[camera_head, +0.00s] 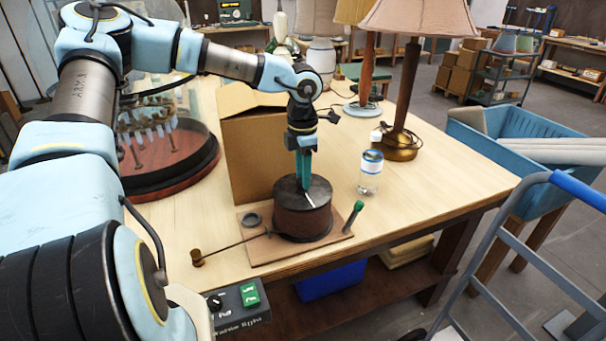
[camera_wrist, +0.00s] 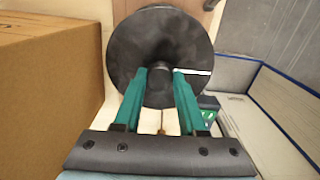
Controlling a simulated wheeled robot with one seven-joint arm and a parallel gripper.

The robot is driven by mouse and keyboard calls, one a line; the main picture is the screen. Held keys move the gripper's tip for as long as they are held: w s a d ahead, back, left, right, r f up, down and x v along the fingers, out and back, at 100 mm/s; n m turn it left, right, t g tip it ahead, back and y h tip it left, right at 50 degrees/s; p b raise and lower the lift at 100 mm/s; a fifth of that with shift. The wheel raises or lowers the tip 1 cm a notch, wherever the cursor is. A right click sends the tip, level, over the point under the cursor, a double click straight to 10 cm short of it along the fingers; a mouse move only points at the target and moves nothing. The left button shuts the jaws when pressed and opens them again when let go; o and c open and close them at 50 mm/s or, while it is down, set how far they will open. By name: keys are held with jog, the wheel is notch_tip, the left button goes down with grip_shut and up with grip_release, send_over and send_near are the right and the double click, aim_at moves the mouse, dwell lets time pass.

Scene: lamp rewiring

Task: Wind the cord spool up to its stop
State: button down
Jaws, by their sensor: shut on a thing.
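The cord spool (camera_head: 303,222) is a dark drum with brown sides and a black top disc. It stands on a thin wooden board (camera_head: 262,252) near the table's front edge. A white line marks the disc, pointing front-right in the head view. My gripper (camera_head: 304,183) reaches straight down to the middle of the disc. In the wrist view its teal fingers (camera_wrist: 161,76) stand a little apart, gripping at the centre of the spool's disc (camera_wrist: 160,35); what lies between the tips is hard to make out. A thin cord (camera_head: 233,244) runs left from the spool to a small wooden piece (camera_head: 197,257).
A cardboard box (camera_head: 250,150) stands close behind the spool. A clear jar (camera_head: 370,172) and a lamp (camera_head: 398,143) stand further right. A switch box (camera_head: 236,306) sits at the front.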

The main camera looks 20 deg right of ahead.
jog(key=shift+a+m, duration=0.1)
jog(key=shift+m, duration=0.3)
dwell(0.4)
jog(key=shift+c, duration=2.3)
grip_release()
jog(key=shift+r, duration=0.1)
notch_tip(320, 180, up, 11)
jog(key=b, duration=0.1)
jog(key=shift+f, duration=0.2)
